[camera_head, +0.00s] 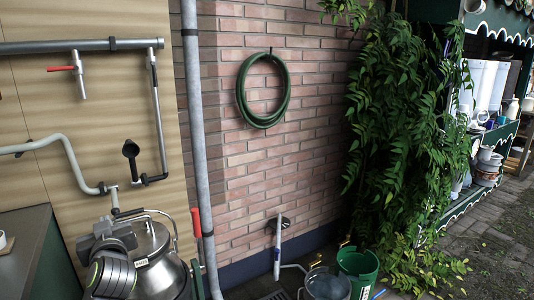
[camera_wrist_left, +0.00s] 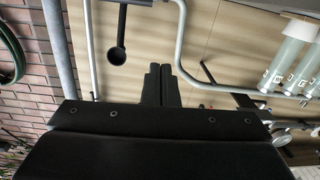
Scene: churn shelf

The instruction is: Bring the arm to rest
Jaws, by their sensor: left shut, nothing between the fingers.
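My left gripper (camera_head: 127,214) is at the lower left of the head view, above and in front of a shiny metal churn (camera_head: 160,262). In the left wrist view its two dark fingers (camera_wrist_left: 158,84) are together, with nothing between them. They point toward the tan panel wall, close to the black cup-shaped fitting (camera_wrist_left: 115,56). Whether the gripper touches the churn cannot be told. My right gripper is not in view.
A grey vertical pipe (camera_head: 194,120) and a coiled green hose (camera_head: 241,95) are on the wall. A dark counter (camera_head: 28,255) stands at left. A green bucket (camera_head: 358,265) and a leafy climber (camera_head: 400,130) are at right. Paving (camera_head: 495,240) is open at far right.

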